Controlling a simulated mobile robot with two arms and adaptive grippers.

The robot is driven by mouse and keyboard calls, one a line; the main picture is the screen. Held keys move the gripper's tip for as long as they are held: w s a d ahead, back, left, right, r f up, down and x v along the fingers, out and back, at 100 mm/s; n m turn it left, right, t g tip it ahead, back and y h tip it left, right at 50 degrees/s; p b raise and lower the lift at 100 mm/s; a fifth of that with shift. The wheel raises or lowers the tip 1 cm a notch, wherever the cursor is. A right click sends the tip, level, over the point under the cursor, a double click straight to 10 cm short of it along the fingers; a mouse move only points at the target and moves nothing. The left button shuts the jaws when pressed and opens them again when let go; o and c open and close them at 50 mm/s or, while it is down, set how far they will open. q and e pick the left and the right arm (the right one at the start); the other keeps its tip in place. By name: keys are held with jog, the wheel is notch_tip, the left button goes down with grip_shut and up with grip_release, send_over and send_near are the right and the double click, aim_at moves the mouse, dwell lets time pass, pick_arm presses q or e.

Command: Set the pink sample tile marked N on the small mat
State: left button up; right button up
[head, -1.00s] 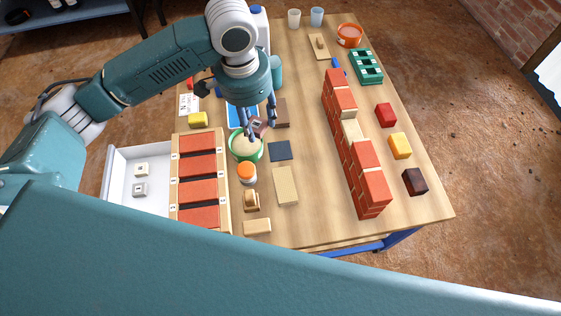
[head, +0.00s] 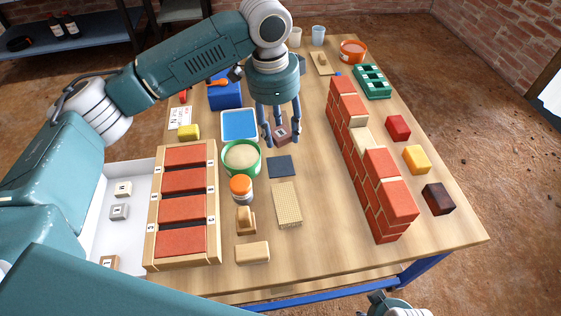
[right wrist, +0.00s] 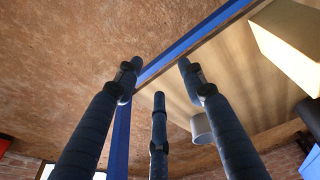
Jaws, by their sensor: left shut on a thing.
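My left gripper (head: 281,140) is shut on a small pinkish-brown tile (head: 282,132) with a pale marked face; the letter is too small to read. It holds the tile just beyond the far edge of the small dark blue-grey mat (head: 281,167), which is bare. I cannot tell how high the tile is above the table. My right gripper (head: 388,302) is partly in view at the bottom edge of the head view. In the right wrist view its fingers (right wrist: 158,85) are spread, with nothing between them.
A green bowl (head: 228,164) and an orange-lidded jar (head: 241,190) stand left of the mat. A ribbed tan board (head: 287,204) lies nearer. A brick wall (head: 366,170) stands to the right. A white drawer (head: 98,225) with lettered tiles is at far left.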

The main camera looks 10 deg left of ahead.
pick_arm(q)
jog(key=b, duration=0.1)
send_over(282, 166)
jog(key=f, duration=0.6)
jog(key=shift+s+a, duration=0.1)
jog(key=shift+a, duration=0.1)
jog(key=shift+f+b, duration=0.5)
jog(key=shift+f, duration=1.75)
pick_arm(e)
jog(key=w+v, duration=0.2)
jog(key=v, duration=0.6)
jog(key=shift+r+t, duration=0.3)
jog(key=shift+r, duration=0.05)
jog(key=shift+s, duration=0.1)
pick_arm(q)
jog(key=o, duration=1.5)
jog(key=shift+c, duration=0.2)
pick_arm(e)
jog(key=shift+f, duration=0.35)
